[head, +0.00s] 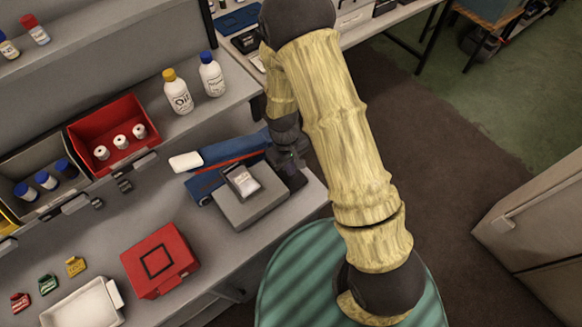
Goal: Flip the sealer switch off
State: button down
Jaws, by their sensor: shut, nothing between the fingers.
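The sealer (212,180) is a long blue device with a red-orange strip and a white-ended lever, lying across the bench. Its right end runs behind my arm and gripper. I cannot make out its switch, which may be hidden there. My gripper (291,168) is dark, shut and empty, at the right end of the sealer. I cannot tell whether it touches the sealer.
A grey block (251,205) with a small clear bag of white contents (243,181) sits just in front of the sealer. A red case (160,261) and a white tray (84,305) are at front left. A red bin (112,130) and bottles (178,91) stand behind.

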jog(key=shift+s+f, duration=0.1)
jog(key=shift+f, duration=0.75)
jog(key=shift+s+d+f, duration=0.1)
jog(key=shift+f, duration=0.1)
jog(key=shift+w+a+r, duration=0.25)
jog(key=shift+w+a, duration=0.15)
jog(key=shift+w, duration=0.25)
